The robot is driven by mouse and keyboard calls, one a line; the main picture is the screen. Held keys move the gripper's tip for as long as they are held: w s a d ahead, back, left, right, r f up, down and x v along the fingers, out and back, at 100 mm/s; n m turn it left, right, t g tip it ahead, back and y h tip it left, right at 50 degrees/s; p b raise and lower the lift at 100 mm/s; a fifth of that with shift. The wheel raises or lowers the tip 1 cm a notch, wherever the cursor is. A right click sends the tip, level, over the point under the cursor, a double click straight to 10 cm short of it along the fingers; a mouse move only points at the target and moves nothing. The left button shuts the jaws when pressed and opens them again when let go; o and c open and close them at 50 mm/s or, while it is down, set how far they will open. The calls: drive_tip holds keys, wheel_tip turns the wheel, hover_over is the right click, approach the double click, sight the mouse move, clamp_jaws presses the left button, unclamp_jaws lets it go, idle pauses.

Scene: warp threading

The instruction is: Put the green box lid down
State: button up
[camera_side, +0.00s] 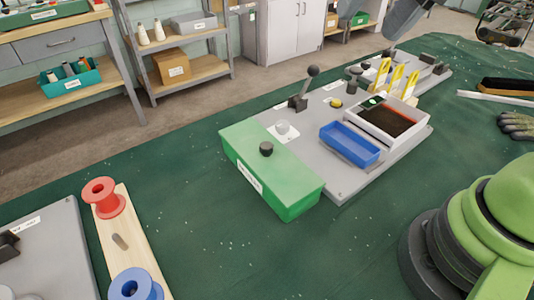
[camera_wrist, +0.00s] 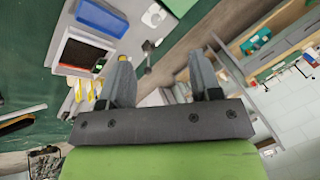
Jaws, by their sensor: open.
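The green box (camera_side: 295,203) stands on the green-covered table at the near left end of a grey board. Its green lid (camera_side: 245,150), with a black knob (camera_side: 266,149) in the middle, lies flat on top of it. In the wrist view a green corner, probably of the box or lid (camera_wrist: 180,5), shows at the top edge. My gripper (camera_wrist: 159,58) is open, with nothing between its fingers. It is apart from the lid, toward the far end of the board.
The board carries a blue tray (camera_side: 350,144), a white-rimmed tray (camera_side: 421,115) with dark contents, yellow pieces (camera_side: 396,78) and an upright lever (camera_side: 310,80). Red (camera_side: 103,197) and blue (camera_side: 135,284) spools stand on a wooden strip at left. The cloth between strip and box is clear.

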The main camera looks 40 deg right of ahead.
drive_tip(key=w+a+f+m+g, duration=0.1)
drive_tip(key=w+a+f, duration=0.1)
drive_tip(key=w+f, duration=0.2)
drive_tip(key=w+a+f+m+g+h, duration=0.1)
drive_tip(key=w+a+f+m, duration=0.1)
drive_tip(key=f, duration=0.4)
drive_tip(key=w+a+f+m+g, duration=0.1)
drive_tip(key=w+a+f+g, duration=0.1)
drive_tip(key=w+f, duration=0.3)
drive_tip(key=shift+w+a+f+m+h, duration=0.1)
drive_tip(key=shift+w+a+m+h, duration=0.3)
drive_tip(key=shift+a, duration=0.4)
hover_over(267, 145)
drive_tip(key=f, duration=0.4)
drive_tip(key=shift+w+a+f, duration=0.25)
drive_tip(key=shift+s+d+f, duration=0.15)
drive_tip(key=shift+f, duration=1.25)
drive_tip(key=shift+s+d+f, duration=0.1)
drive_tip(key=shift+f, duration=1.25)
clamp_jaws()
